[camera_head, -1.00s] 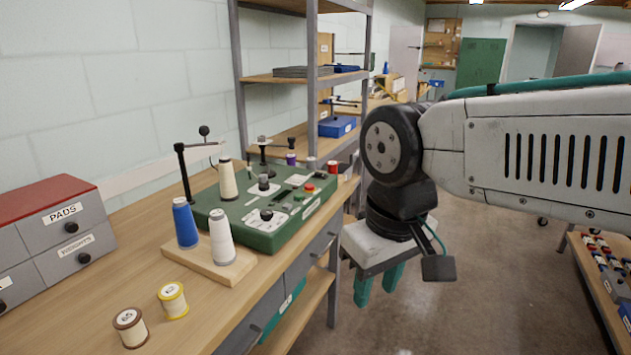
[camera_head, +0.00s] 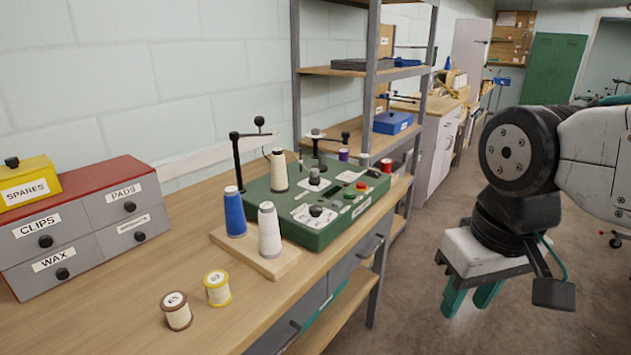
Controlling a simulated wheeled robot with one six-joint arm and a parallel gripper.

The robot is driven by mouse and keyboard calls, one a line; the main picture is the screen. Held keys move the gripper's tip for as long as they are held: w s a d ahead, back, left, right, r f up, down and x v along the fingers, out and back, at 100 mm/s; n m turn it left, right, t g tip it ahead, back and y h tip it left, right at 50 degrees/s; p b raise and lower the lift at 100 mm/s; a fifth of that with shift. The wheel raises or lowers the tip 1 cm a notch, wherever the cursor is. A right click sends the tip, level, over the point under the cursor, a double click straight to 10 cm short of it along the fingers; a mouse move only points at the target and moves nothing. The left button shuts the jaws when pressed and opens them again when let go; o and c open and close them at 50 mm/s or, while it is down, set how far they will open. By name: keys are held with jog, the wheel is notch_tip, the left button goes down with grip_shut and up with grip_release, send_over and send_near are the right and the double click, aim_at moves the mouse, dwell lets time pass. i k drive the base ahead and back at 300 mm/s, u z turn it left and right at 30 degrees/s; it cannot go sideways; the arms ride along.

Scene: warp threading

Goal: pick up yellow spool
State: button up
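The yellow spool (camera_head: 217,289) stands upright on the wooden workbench near its front edge, with yellow rims, pale thread and a small label on top. A brown-rimmed spool (camera_head: 176,311) stands just left of it. My gripper (camera_head: 470,300) hangs at the right over the floor, well away from the bench and the spool. Its two teal fingers point down and are apart, with nothing seen between them.
A green machine (camera_head: 318,200) sits on the bench behind a wooden board (camera_head: 226,242) bearing a blue cone (camera_head: 235,212) and a white cone (camera_head: 269,230). A drawer box (camera_head: 130,208) stands at the left. Shelving (camera_head: 370,110) rises behind. The bench front is clear.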

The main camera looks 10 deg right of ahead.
aim_at(216, 283)
jog(key=u, duration=0.05)
jog(key=k, duration=1)
jog(key=z, duration=0.1)
jog(key=i, duration=0.8)
jog(key=u, duration=1)
jog(key=i, duration=0.7)
jog(key=u, duration=0.85)
